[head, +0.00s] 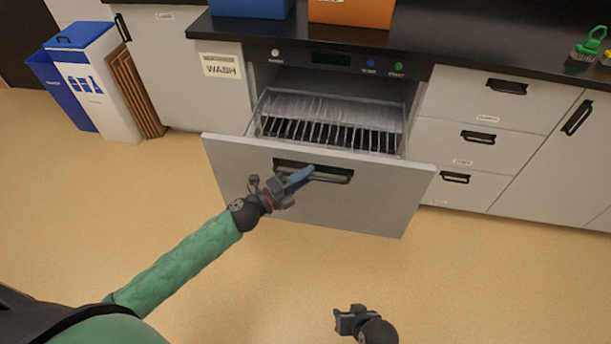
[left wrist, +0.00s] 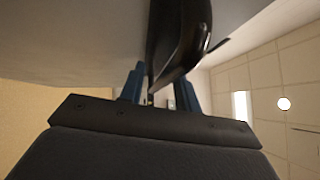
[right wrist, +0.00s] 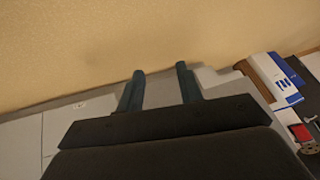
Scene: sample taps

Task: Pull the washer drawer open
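The washer drawer (head: 330,206) has a grey front and stands pulled out from under the black counter, with a wire rack (head: 325,130) showing inside. Its dark handle (head: 335,177) runs across the upper front. My left gripper (head: 302,176) is at the left part of this handle. In the left wrist view, its blue fingers (left wrist: 162,85) stand apart with the dark handle (left wrist: 178,40) between them, and a small gap shows beside the left finger. My right gripper (head: 340,320) is low over the floor, away from the drawer. Its fingers (right wrist: 160,85) are apart and empty.
A panel with buttons (head: 330,60) is above the drawer. Closed drawers (head: 480,135) are at right and a cabinet with a WASH label (head: 221,67) at left. Blue and orange bins (head: 352,12) stand on the counter. The floor before the drawer is clear.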

